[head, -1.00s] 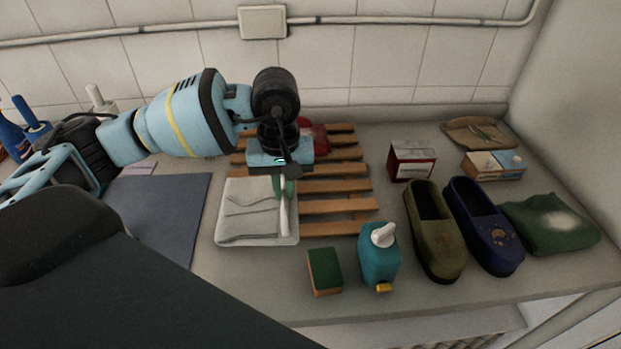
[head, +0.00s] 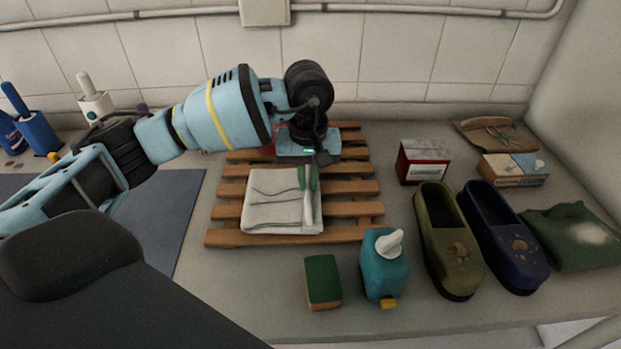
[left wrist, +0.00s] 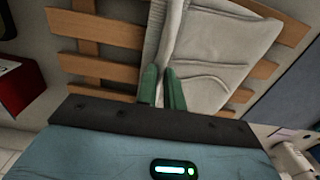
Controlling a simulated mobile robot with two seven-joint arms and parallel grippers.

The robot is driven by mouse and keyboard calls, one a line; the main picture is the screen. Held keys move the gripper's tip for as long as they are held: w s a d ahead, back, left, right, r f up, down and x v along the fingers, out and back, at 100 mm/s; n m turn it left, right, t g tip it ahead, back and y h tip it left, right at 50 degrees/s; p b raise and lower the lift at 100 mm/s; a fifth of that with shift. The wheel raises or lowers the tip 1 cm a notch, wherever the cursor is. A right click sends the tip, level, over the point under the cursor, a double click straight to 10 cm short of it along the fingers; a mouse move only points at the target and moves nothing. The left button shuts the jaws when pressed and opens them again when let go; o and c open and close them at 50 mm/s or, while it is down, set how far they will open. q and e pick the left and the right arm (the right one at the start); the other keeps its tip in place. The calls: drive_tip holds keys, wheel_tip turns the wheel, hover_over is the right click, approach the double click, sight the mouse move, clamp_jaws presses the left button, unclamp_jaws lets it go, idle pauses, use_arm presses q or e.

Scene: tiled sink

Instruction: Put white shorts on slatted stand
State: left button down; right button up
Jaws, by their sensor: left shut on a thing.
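The white shorts (head: 272,203) are folded flat and lie over the slatted stand (head: 226,237), a rack of brown wooden slats on the counter. My left gripper (head: 308,180) is above the stand, with its green fingers shut on the upper right edge of the shorts. In the left wrist view the green fingertips (left wrist: 161,88) pinch a fold of the shorts (left wrist: 215,50), with slats (left wrist: 95,32) around the cloth. I cannot tell whether the shorts rest fully on the slats or hang slightly above them. My right gripper is not in view.
A green sponge (head: 322,281) and a teal soap bottle (head: 384,267) stand in front of the stand. A red and white box (head: 422,161), olive shoe (head: 447,240), blue shoe (head: 505,236) and green cloth (head: 573,238) are at right. A grey mat (head: 150,215) lies at left.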

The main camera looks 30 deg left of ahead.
use_arm(q)
drive_tip(key=shift+f, duration=0.1)
drive_tip(key=c, duration=1.9)
unclamp_jaws()
drive_tip(key=shift+f, duration=0.1)
drive_tip(key=shift+c, duration=0.2)
drive_tip(key=o, duration=0.4)
wheel_tip(320, 180, up, 12)
drive_tip(key=shift+r, duration=0.25)
drive_tip(key=shift+f, duration=0.1)
